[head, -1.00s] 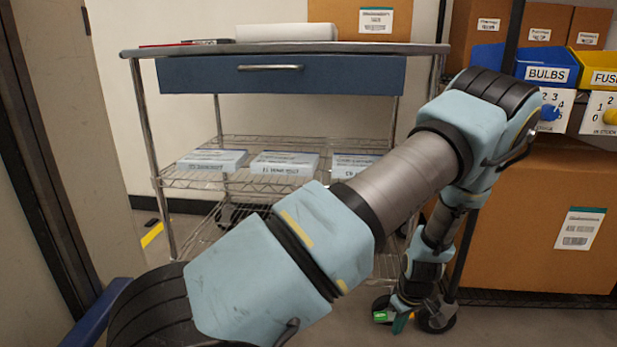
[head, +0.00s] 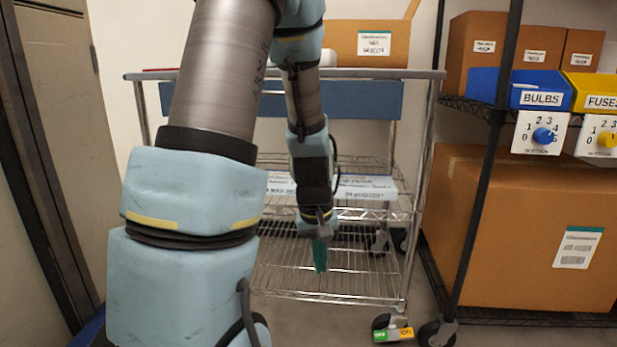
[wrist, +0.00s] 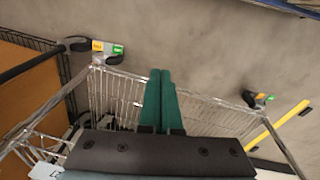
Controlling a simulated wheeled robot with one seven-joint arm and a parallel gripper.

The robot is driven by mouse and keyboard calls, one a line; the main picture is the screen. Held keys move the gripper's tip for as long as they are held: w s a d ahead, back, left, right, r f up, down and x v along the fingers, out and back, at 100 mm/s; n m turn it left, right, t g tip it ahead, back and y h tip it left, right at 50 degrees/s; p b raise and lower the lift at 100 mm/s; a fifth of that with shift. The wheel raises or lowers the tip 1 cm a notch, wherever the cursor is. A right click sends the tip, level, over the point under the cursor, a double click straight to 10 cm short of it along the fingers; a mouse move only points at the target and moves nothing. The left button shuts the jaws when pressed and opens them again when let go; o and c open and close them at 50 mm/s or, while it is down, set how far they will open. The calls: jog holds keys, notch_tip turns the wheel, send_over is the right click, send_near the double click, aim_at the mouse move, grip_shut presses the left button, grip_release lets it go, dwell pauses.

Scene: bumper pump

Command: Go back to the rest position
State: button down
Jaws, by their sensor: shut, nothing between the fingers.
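My gripper (head: 320,252) hangs in front of the wire cart in the head view, its green fingers pointing down. In the wrist view my gripper (wrist: 160,76) shows its two green fingers together, with nothing between them. My arm fills the left and middle of the head view and hides part of the cart. The fingers are in front of the lower wire shelf (head: 360,268); whether they touch anything cannot be told, though they look apart from it.
The cart has a blue drawer (head: 370,100) and white boxes (head: 366,187) on its middle shelf. To the right stands a rack with a blue BULBS bin (head: 540,92), a yellow FUSES bin (head: 598,93), dials and a large cardboard box (head: 520,230). Floor shows between cart and rack.

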jog(key=s+a+r+m+p, duration=0.1)
jog(key=s+a+r, duration=0.2)
jog(key=a+r, duration=0.15)
jog(key=s+a+r+m, duration=0.1)
jog(key=s+a+r, duration=0.2)
jog(key=a, duration=0.2)
notch_tip(320, 180, up, 37)
jog(key=p, duration=3.8)
jog(key=shift+w+r+t+y, duration=0.2)
jog(key=shift+w+t+y, duration=0.1)
jog(key=shift+w+y, duration=0.1)
